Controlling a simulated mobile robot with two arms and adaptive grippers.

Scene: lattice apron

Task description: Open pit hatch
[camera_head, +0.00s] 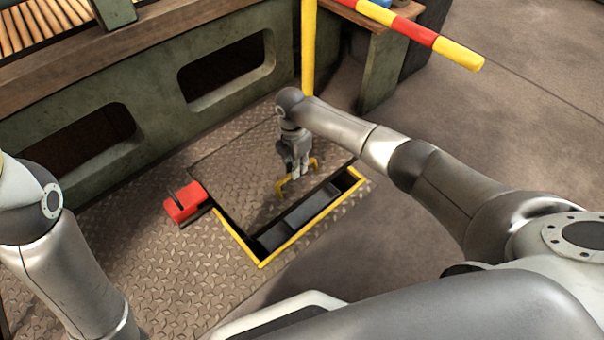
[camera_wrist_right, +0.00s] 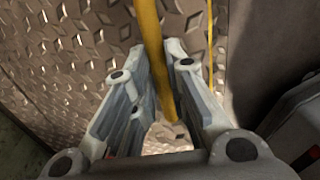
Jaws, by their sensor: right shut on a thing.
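The pit hatch (camera_head: 235,160) is a tread-plate lid, raised at its near edge and tilted up from the yellow-edged pit opening (camera_head: 303,232). Dark space and a grey box show in the gap beneath it. My right gripper (camera_head: 300,174) is shut on the yellow hatch handle (camera_head: 282,188) near the lid's near edge. In the right wrist view the yellow handle (camera_wrist_right: 156,60) passes between the fingers (camera_wrist_right: 165,95), with tread plate behind it. My left arm comes in at the left of the head view, but its gripper is out of frame.
A yellow post (camera_head: 309,50) and a red-yellow striped bar (camera_head: 415,32) stand beyond. A green wall with oval openings (camera_head: 165,95) runs behind the hatch. Bare floor lies right.

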